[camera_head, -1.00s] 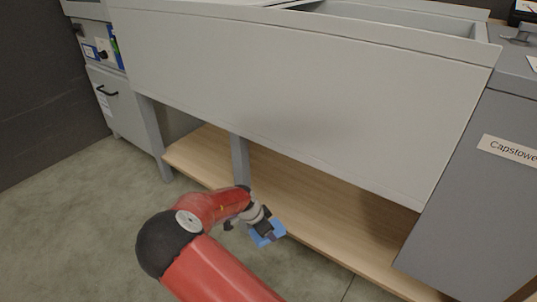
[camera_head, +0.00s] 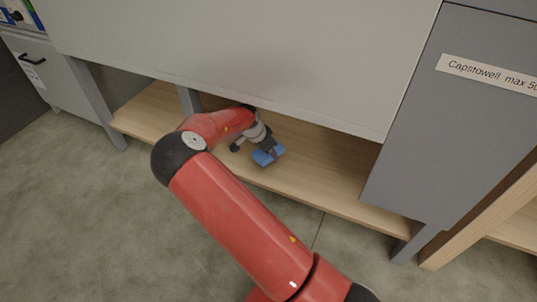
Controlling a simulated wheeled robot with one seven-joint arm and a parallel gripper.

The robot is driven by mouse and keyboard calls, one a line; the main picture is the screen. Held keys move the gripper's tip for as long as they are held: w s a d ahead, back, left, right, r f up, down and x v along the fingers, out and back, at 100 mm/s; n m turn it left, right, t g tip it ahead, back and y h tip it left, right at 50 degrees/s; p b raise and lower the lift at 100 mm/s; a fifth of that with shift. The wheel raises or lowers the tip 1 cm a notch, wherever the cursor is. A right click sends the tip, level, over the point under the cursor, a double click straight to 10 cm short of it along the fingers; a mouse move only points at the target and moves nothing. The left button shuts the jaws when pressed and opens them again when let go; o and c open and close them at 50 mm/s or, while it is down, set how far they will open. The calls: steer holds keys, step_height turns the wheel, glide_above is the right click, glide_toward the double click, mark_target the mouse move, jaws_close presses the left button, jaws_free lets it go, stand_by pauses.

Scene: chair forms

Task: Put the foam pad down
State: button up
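A small blue foam pad (camera_head: 266,157) is at the end of my red arm in the head view. It is over the front part of the low wooden shelf (camera_head: 330,182), under the grey cabinet. My gripper (camera_head: 268,147) is dark and meets the pad from above. Its fingers are too small and partly hidden, so I cannot tell whether they are shut on the pad. I also cannot tell whether the pad touches the shelf or hangs just above it.
The grey cabinet front (camera_head: 240,50) overhangs the shelf. A grey panel with a label (camera_head: 490,72) is at the right. The shelf to the right of the pad is bare, and the floor (camera_head: 90,220) is clear.

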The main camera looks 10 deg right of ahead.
steer(key=shift+w+d, duration=0.35)
steer(key=shift+d, duration=0.25)
steer(key=shift+a+f+b, duration=0.1)
steer(key=shift+f+b, duration=0.4)
steer(key=shift+f, duration=1.25)
steer(key=shift+f, duration=0.1)
steer(key=o, duration=0.9)
steer(key=shift+a+r, duration=0.1)
steer(key=shift+r, duration=0.3)
steer(key=p+v, duration=0.1)
steer(key=v, duration=0.2)
steer(key=s+a, duration=0.2)
steer(key=a, duration=0.1)
steer(key=s+a, duration=0.2)
steer(key=a, duration=0.1)
steer(key=s+a+p, duration=0.1)
steer(key=s+a, duration=0.1)
steer(key=a, duration=0.2)
steer(key=shift+s+f, duration=0.15)
steer(key=shift+f, duration=0.15)
